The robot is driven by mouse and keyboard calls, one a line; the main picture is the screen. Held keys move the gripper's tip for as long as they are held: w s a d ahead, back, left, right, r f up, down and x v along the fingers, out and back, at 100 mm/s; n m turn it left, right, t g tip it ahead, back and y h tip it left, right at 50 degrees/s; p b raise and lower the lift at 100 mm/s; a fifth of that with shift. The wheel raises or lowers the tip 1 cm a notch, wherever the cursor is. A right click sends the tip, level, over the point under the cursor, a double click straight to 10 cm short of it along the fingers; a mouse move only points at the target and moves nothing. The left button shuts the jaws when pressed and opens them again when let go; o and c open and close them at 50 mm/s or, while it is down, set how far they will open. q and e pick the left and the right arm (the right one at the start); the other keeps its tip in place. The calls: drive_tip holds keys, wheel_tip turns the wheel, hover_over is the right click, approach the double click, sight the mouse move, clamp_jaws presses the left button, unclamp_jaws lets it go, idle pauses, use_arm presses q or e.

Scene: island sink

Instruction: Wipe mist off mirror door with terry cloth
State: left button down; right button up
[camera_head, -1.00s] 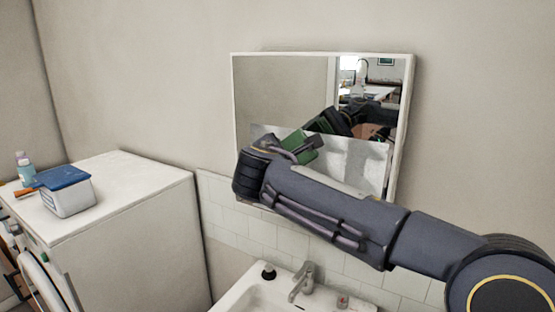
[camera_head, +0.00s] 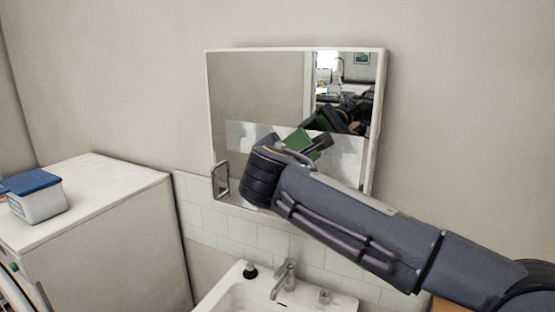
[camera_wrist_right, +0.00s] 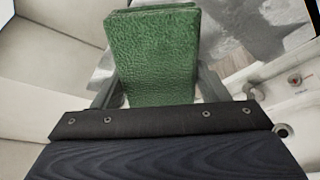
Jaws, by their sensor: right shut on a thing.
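The mirror door (camera_head: 262,88) hangs on the wall in a white frame. Its upper part is clear and reflects the room and my arm. A pale, misty band (camera_head: 345,155) covers part of its lower half. A metal handle (camera_head: 221,181) is at its lower left corner. My right gripper (camera_wrist_right: 155,88) is shut on the green terry cloth (camera_wrist_right: 152,50), which is folded into a thick pad. The cloth also shows in the head view (camera_head: 298,141), in front of the lower mirror. Whether it touches the glass I cannot tell. My left gripper is not in view.
A sink (camera_head: 245,290) with a faucet (camera_head: 284,277) is below the mirror, with a dark-topped stopper-like item (camera_head: 250,270) on its rim. A white cabinet (camera_head: 105,215) stands at left, carrying a blue-lidded tub (camera_head: 38,202). White tiles line the wall under the mirror.

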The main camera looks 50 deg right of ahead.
drive_tip(key=s+d, duration=0.2)
drive_tip(key=s, duration=0.6)
drive_tip(key=shift+s, duration=0.35)
idle(0.4)
drive_tip(key=s+a, duration=0.1)
drive_tip(key=a, duration=0.4)
drive_tip(key=shift+s+a+b, duration=0.3)
drive_tip(key=shift+s+a, duration=0.05)
drive_tip(key=shift+a, duration=0.05)
idle(0.3)
drive_tip(key=a, duration=0.2)
drive_tip(key=shift+s+a, duration=0.4)
idle(0.6)
